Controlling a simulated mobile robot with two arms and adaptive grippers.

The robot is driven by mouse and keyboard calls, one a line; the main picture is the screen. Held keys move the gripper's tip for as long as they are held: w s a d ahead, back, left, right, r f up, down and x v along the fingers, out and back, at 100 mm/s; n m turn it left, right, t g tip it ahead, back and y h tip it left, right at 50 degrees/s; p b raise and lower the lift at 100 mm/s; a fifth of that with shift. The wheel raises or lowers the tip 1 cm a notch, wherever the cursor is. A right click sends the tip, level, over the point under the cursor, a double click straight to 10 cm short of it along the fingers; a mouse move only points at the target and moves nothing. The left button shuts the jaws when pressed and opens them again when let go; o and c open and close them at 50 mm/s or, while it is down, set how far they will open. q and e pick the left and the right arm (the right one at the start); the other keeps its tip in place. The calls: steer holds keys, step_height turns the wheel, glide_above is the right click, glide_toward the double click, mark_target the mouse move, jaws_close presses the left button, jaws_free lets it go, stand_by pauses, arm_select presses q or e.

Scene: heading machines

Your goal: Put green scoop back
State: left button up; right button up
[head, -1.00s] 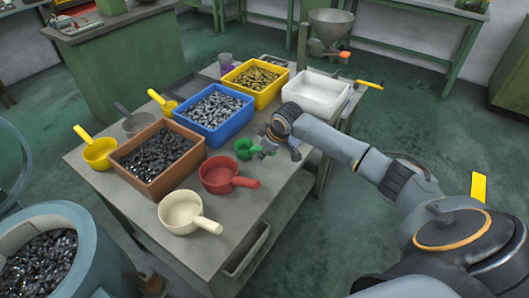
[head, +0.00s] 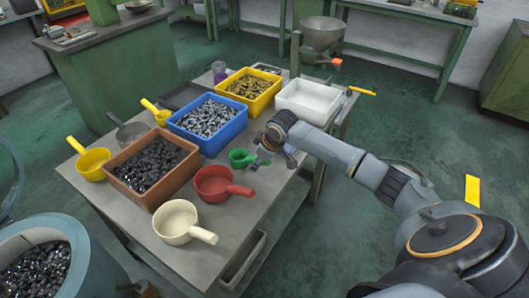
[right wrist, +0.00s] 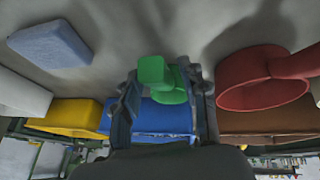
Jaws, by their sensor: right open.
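The green scoop (head: 238,158) stands on the table between the blue bin and the red scoop. My right gripper (head: 266,162) is low over the table, just right of the scoop, at its handle end. In the right wrist view the open right gripper (right wrist: 163,88) has one finger on each side of the green scoop (right wrist: 153,73), whose handle points toward the camera. Whether either finger touches it I cannot tell. My left gripper is not in view.
The red scoop (head: 213,184) is close by, with a cream scoop (head: 175,219) in front. Blue (head: 207,143), brown (head: 151,195), yellow (head: 262,108) and white (head: 310,112) bins stand behind and beside. Yellow scoops and a grey scoop line the left edge.

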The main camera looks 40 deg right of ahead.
steer(key=v, duration=1.1)
steer(key=shift+s+f, duration=0.15)
